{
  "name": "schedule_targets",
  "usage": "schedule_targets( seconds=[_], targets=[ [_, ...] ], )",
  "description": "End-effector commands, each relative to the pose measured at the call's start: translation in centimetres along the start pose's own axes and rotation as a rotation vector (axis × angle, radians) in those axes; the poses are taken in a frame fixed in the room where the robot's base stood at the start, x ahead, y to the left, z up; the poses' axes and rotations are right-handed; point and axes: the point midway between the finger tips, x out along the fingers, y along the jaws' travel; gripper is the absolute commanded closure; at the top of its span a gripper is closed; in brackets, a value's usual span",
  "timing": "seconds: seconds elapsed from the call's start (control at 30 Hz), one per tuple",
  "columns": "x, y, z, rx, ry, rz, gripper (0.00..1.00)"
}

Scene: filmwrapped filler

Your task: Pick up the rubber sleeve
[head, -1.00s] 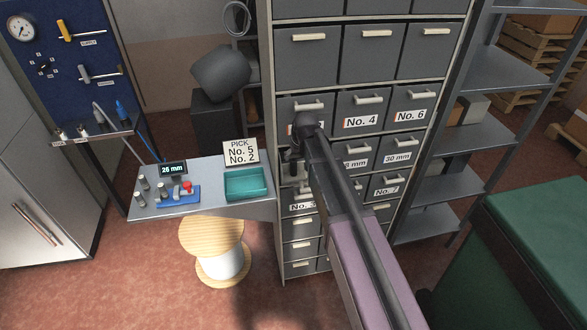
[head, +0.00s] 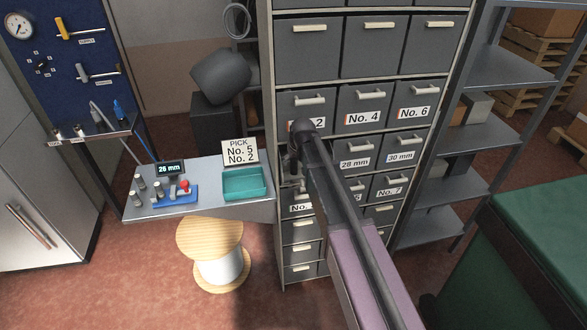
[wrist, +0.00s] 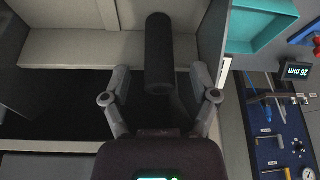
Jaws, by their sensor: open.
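A black cylinder, which looks like the rubber sleeve (wrist: 159,50), shows in the wrist view against a pale grey ledge with walls on both sides. Its near end lies between the fingertips of my gripper (wrist: 160,80), with a gap to each finger. My gripper is open and holds nothing. In the head view my arm covers the sleeve and most of my gripper, in front of the left column of the drawer cabinet (head: 320,92).
A bench with a teal tray (head: 245,184) and a "PICK No. 5 No. 2" card (head: 239,151) stands left of the cabinet. The tray's edge also shows in the wrist view (wrist: 256,40). A wooden spool (head: 212,240) stands below the bench. Metal shelves (head: 490,130) stand right.

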Motion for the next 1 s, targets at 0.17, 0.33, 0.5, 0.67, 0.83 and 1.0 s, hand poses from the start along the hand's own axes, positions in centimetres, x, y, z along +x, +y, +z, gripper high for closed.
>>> schedule_targets(
  seconds=[0.17,0.33,0.5,0.67,0.83,1.0],
  targets=[
    [-0.04,0.02,-0.01,0.0,0.0,0.0,0.23],
    [-0.04,0.03,0.0,0.0,0.0,0.0,0.23],
    [-0.04,0.04,0.0,0.0,0.0,0.0,0.29],
    [-0.04,0.05,0.0,0.001,0.0,0.0,0.77],
    [-0.03,0.05,0.0,0.001,0.0,0.0,1.0],
    [-0.03,0.05,0.0,0.001,0.0,0.0,1.0]
  ],
)
